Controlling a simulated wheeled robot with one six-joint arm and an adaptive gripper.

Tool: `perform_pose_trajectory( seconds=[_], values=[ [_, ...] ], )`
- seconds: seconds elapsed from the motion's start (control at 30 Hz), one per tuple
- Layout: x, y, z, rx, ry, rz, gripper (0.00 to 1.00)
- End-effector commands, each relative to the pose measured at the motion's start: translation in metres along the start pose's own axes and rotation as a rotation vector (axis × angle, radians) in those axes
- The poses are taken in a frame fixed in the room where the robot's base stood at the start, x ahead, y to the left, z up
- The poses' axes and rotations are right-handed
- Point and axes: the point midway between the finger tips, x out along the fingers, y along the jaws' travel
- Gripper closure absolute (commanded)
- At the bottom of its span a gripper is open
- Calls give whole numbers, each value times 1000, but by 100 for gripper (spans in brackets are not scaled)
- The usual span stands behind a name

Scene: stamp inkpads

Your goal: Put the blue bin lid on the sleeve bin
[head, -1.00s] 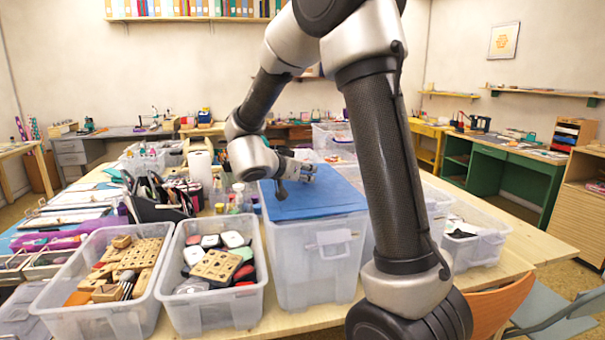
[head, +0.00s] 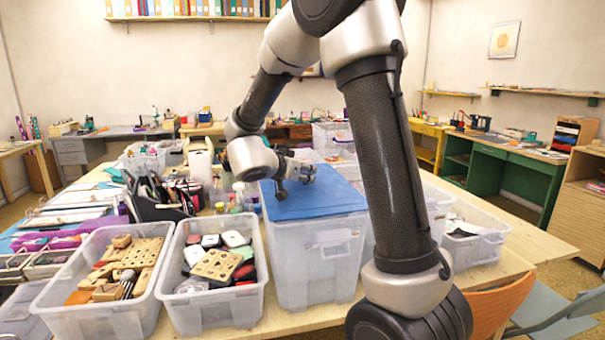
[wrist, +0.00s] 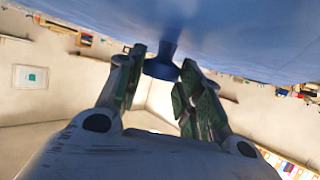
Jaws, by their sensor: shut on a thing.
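The blue bin lid (head: 318,198) is a flat blue panel lying over the top of a tall clear bin (head: 305,268), apparently the sleeve bin, in the middle of the head view. Whether the lid rests fully on the rim cannot be told. My gripper (head: 301,174) is low over the lid, reaching in from the left. In the wrist view, the lid (wrist: 235,32) fills the top, and its blue knob (wrist: 160,68) sits between the two fingertips. My gripper is shut on this knob. The bin's inside is hidden.
Two open clear bins stand to the left, one with wooden blocks (head: 110,268), one with inkpads (head: 222,262). A dark pen caddy (head: 155,205) and bottles stand behind them. More clear bins (head: 470,235) stand to the right. An orange chair (head: 500,310) is at the front right.

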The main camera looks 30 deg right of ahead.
Motion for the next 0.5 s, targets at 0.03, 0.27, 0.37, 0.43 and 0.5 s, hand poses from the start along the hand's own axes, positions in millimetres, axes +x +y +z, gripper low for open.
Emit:
perform_pose_trajectory(
  seconds=[0.03,0.27,0.37,0.43,0.5],
  values=[
    [0,0,0,0,1,0,95],
    [0,0,1,0,1,0,95],
    [1,0,2,0,0,0,95],
    [2,0,4,0,0,0,95],
    [2,0,5,0,0,0,95]
  ],
)
